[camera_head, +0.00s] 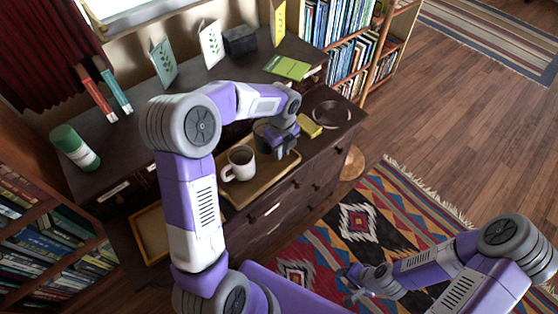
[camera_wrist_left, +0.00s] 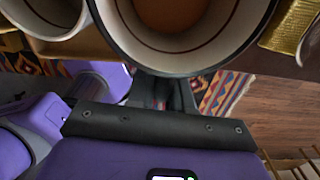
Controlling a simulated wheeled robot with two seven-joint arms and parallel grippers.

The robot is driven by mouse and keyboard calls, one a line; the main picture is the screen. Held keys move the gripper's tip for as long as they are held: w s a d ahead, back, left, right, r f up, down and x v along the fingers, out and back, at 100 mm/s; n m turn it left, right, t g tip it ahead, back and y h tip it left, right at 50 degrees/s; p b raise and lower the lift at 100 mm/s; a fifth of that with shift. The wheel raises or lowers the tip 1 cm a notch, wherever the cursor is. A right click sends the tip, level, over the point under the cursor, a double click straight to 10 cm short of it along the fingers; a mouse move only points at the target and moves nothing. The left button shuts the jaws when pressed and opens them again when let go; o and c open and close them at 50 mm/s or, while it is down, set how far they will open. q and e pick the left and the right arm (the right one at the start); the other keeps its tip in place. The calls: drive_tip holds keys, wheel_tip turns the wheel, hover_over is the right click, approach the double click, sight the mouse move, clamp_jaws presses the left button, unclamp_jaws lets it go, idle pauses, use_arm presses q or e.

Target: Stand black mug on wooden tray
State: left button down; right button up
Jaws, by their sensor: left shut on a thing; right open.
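The black mug (camera_head: 262,131) is partly hidden behind my left arm in the head view. In the left wrist view it fills the top, with a dark outside (camera_wrist_left: 113,40), pale inside and brown contents. My left gripper (camera_head: 285,146) is shut on it at its near side; whether on handle or wall is hard to tell. The mug looks upright, at the far right part of the wooden tray (camera_head: 262,187); contact with the tray is not visible. A white mug (camera_head: 239,165) stands on the tray. My right gripper (camera_head: 355,284) is open and empty over the rug.
Cards (camera_head: 211,44), a green book (camera_head: 287,67) and a green-white cylinder (camera_head: 75,147) stand or lie farther back and left.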

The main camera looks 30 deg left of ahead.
use_arm(q)
wheel_tip(320, 180, down, 5)
drive_tip(key=shift+r+b, duration=0.2)
drive_tip(key=shift+b, duration=0.75)
drive_tip(key=c, duration=1)
unclamp_jaws()
drive_tip(key=shift+f, duration=0.1)
drive_tip(key=shift+c, duration=0.2)
